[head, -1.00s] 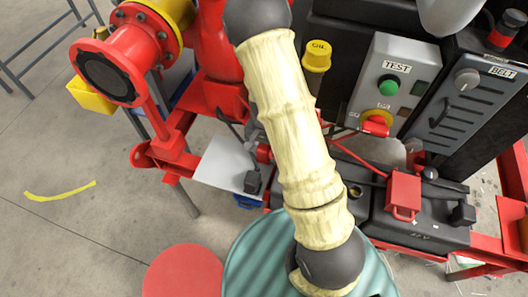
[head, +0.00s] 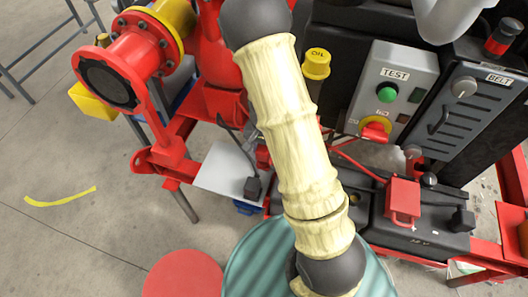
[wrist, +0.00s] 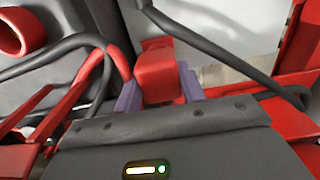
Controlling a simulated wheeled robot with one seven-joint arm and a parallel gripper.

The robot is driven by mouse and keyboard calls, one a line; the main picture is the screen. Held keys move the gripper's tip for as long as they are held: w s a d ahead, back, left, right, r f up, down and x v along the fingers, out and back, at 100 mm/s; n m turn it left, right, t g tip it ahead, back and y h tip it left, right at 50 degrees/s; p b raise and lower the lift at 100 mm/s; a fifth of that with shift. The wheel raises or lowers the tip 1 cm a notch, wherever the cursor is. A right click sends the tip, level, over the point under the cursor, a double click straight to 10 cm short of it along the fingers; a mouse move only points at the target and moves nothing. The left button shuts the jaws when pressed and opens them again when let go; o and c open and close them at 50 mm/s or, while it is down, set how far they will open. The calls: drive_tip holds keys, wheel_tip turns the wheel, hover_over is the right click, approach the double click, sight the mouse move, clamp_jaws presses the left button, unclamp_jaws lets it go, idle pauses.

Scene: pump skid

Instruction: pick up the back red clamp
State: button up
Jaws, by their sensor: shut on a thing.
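In the wrist view my gripper (wrist: 160,88) has its two purple-grey fingers closed on the sides of a red clamp (wrist: 158,68). The clamp is a blocky red piece, and a thick red cable runs beside it on the left. I cannot tell from this view whether it touches anything below.
A black battery-like box (head: 437,218) with a raised red cover (head: 403,198) stands right of my arm. A grey test panel (head: 393,90) is behind it. A light plate (head: 228,172) with a black clamp (head: 253,187) lies left. Black cables (wrist: 222,52) cross close to the gripper.

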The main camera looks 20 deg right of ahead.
wheel_tip(320, 180, up, 7)
drive_tip(key=shift+d+r+p, duration=0.1)
drive_tip(key=shift+p, duration=0.35)
